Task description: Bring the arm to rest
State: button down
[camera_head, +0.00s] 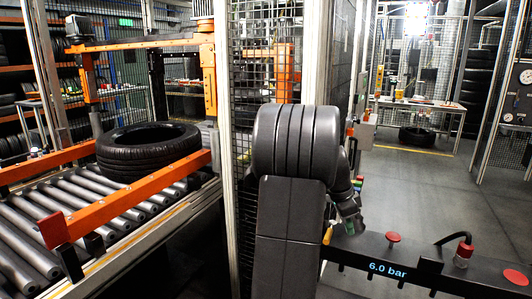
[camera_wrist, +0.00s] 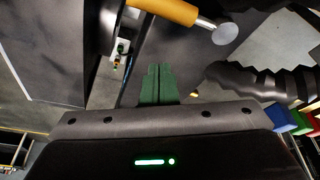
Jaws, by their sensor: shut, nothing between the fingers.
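My gripper (camera_wrist: 157,72) shows in the wrist view as two green fingers side by side, pressed together with nothing between them. The fingertips are small and hard to make out there. In the wrist view an orange-yellow handle with a metal rod and round disc (camera_wrist: 225,34) lies just beyond the fingers, apart from them as far as I can tell.
A tyre (camera_head: 148,150) lies on the roller conveyor (camera_head: 120,222) at the left, behind an orange rail (camera_head: 130,198). A mesh fence post (camera_head: 226,120) stands beside my arm. Red valve knobs (camera_head: 393,237) stand on the pipe. Floor (camera_head: 425,190) is clear at the right.

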jog(key=n, duration=0.1)
jog(key=w+d+n+t+p, duration=0.1)
jog(key=n, duration=0.1)
jog(key=shift+d+f, duration=0.15)
jog(key=shift+f, duration=0.15)
jog(key=n, duration=0.1)
jog(key=n+p, duration=0.1)
jog(key=d+n+t, duration=0.1)
jog(key=shift+w+f, duration=0.25)
jog(key=shift+w, duration=0.05)
jog(key=n+p, duration=0.1)
jog(key=w+d+n+p, duration=0.1)
jog(key=shift+w+n+t+y+p, duration=0.1)
jog(key=shift+n+t+y+p, duration=0.2)
jog(key=shift+t+y, duration=0.1)
jog(key=shift+w+d+n+p, duration=0.2)
jog(key=shift+w+n+p, duration=0.35)
jog(key=shift+n, duration=0.25)
jog(key=shift+s+f, duration=0.1)
